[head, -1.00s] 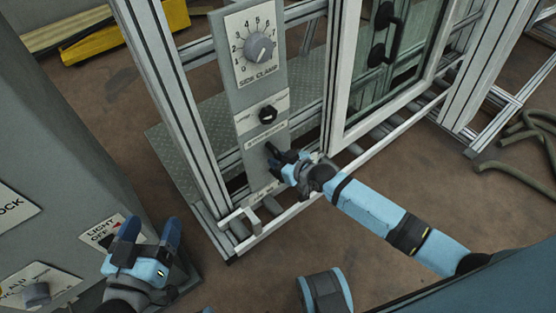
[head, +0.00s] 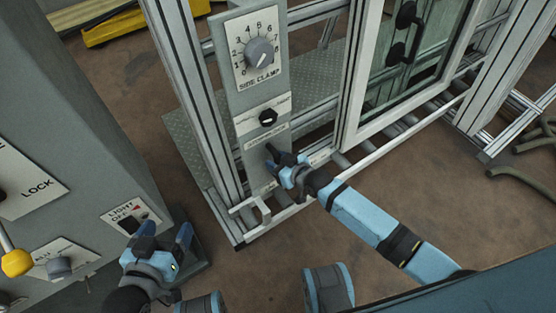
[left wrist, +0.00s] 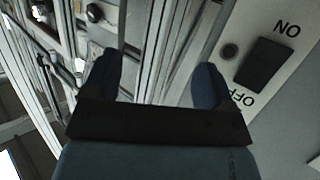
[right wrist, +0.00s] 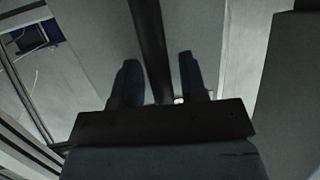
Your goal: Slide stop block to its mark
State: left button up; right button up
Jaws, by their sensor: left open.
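I cannot pick out the stop block or its mark for certain. A small pale bracket (head: 262,208) sits on the frame's bottom rail, below the grey control panel (head: 255,178). My right gripper (head: 284,157) is at the lower part of this panel. In the right wrist view a dark bar (right wrist: 150,45) runs between its fingers, which stand apart; I cannot tell whether they touch it. My left gripper (head: 165,232) is open and empty, beside the light switch (head: 130,222) on the grey cabinet. The switch also shows in the left wrist view (left wrist: 262,65), right of the fingers.
The panel carries a side clamp dial (head: 259,52) and a black knob (head: 268,117). A glazed door with a black handle (head: 402,30) stands right of it. The cabinet (head: 75,110) fills the left side. Brown floor (head: 430,180) is open at the right.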

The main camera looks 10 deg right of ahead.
pick_arm(q)
jog(key=shift+r, duration=0.15)
pick_arm(e)
jog(key=shift+o, duration=0.2)
jog(key=shift+s+r, duration=0.1)
jog(key=shift+s+d+r, duration=0.15)
jog(key=shift+s+d, duration=0.1)
pick_arm(q)
jog(key=f+p, duration=0.1)
jog(key=p, duration=0.1)
jog(key=s+a+f+g+y+p, duration=0.1)
jog(key=shift+a+p, duration=0.25)
jog(key=shift+p, duration=0.1)
pick_arm(e)
jog(key=v, duration=1.2)
jog(key=shift+s, duration=0.35)
pick_arm(q)
jog(key=shift+d+r, duration=0.1)
jog(key=shift+r, duration=0.15)
pick_arm(e)
jog(key=shift+d+r, duration=0.1)
jog(key=shift+d, duration=0.05)
pick_arm(q)
jog(key=shift+s, duration=0.1)
